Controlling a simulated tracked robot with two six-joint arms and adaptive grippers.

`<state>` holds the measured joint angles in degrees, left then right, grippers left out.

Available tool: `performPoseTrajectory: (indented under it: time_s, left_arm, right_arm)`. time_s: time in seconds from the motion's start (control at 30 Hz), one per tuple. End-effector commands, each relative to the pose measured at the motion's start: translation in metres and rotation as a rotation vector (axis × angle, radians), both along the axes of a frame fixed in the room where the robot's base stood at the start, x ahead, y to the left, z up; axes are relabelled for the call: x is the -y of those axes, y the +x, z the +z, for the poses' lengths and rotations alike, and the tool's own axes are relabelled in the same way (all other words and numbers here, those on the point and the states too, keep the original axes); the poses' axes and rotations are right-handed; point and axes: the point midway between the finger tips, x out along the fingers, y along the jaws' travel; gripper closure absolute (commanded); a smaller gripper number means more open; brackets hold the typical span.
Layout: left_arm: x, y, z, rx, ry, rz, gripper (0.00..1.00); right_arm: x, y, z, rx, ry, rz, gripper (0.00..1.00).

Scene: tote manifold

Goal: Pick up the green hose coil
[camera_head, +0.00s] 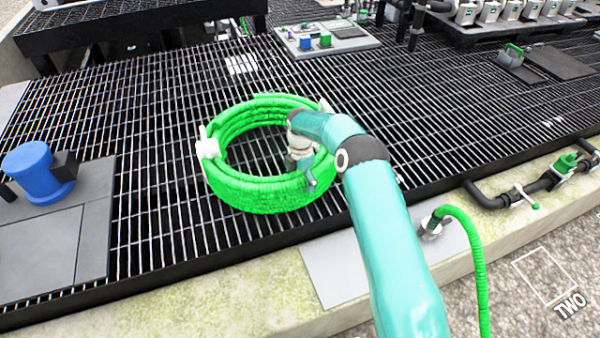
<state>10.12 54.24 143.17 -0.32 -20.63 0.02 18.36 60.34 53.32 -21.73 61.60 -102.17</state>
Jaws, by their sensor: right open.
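The green hose coil (262,190) lies flat on the black grating (150,210), left of the middle of the view. White ties wrap it at its left side and upper right. My right arm, teal, reaches in from the bottom right over the coil's right side. My right gripper (308,177) is open at the coil's right inner edge. The arm and gripper hide part of the coil there, and I cannot tell whether the fingers touch the hose or straddle it. My left gripper is not in view.
A blue motor-like unit (38,170) stands on a grey plate at the left. A light panel with small blocks (325,42) is at the back. A pipe with a green valve (560,167) runs along the right edge. Another green hose (478,265) hangs at the front right.

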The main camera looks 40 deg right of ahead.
Motion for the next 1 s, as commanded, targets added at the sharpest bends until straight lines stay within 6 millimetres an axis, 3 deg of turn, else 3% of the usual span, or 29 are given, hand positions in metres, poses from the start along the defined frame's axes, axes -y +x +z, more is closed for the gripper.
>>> performPoseTrajectory:
  time_s: [0.3, 0.9, 1.0]
  left_arm:
    - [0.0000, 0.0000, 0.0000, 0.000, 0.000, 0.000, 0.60]
    - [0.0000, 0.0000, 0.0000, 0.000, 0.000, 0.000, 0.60]
    - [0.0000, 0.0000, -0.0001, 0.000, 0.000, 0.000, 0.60]
  right_arm:
    - [-0.0002, 0.0004, -0.0021, 0.001, 0.000, 0.000, 0.02]
    - [-0.0008, 0.0009, -0.0018, 0.002, 0.000, 0.001, 1.00]
    - [-0.0011, 0.0010, -0.0017, 0.002, 0.000, 0.001, 1.00]
